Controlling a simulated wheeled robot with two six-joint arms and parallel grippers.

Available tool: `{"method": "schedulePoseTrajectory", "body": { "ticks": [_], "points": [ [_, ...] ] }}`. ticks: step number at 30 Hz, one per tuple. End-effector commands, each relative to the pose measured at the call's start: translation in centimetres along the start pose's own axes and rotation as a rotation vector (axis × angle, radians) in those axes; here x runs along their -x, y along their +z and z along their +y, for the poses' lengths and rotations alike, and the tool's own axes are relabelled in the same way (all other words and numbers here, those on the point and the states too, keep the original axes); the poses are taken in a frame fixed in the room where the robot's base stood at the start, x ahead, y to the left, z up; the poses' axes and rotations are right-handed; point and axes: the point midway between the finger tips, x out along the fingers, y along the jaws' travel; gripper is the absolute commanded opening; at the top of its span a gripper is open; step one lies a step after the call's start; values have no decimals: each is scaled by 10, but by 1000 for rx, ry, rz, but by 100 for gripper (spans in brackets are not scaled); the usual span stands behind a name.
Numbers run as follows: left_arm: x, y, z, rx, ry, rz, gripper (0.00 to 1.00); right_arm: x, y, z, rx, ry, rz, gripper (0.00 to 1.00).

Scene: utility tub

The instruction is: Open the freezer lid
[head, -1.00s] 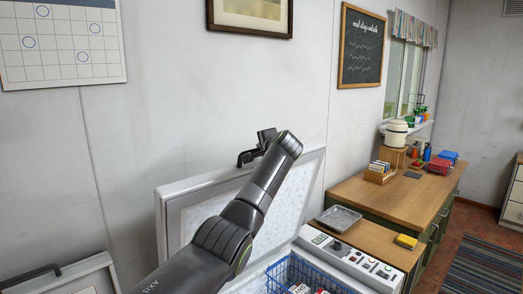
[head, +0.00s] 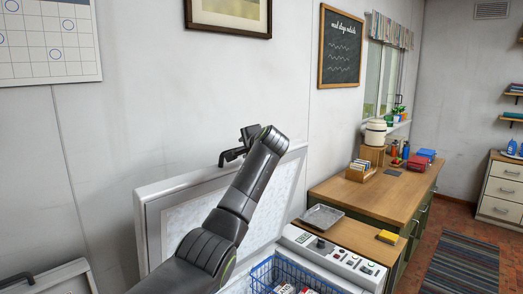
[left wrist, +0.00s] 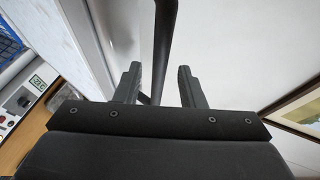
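The freezer lid (head: 150,216) stands raised, close to upright, near the wall in the head view. Its dark handle (head: 232,156) sits at the top edge. My left gripper (head: 249,136) is at that handle, partly hidden by my own wrist. In the left wrist view the two fingers of my left gripper (left wrist: 160,88) are apart, with the dark handle bar (left wrist: 163,45) between them. Gaps show beside the bar, so the fingers do not look closed on it. The lid's pale inner face (left wrist: 62,35) is at the left there. My right gripper is out of view.
A blue wire basket (head: 268,275) with packets sits in the freezer opening, beside a control panel (head: 335,257). A wooden counter (head: 375,200) with a metal tray (head: 322,217) and yellow sponge (head: 387,237) lies right. Another pale panel with a handle (head: 65,279) is lower left.

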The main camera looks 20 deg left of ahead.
Motion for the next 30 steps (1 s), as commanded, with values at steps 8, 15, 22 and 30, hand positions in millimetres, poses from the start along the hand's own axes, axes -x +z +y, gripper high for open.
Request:
{"method": "schedulePoseTrajectory", "body": {
  "ticks": [8,15,22,30],
  "points": [
    [48,-1,4,3,-4,5,36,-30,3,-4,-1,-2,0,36],
    [103,-1,3,3,-5,5,36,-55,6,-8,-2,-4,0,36],
    [136,0,1,1,-3,3,36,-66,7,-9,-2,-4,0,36],
    [144,0,-1,0,-2,0,36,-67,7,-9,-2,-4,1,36]
  ]
}}
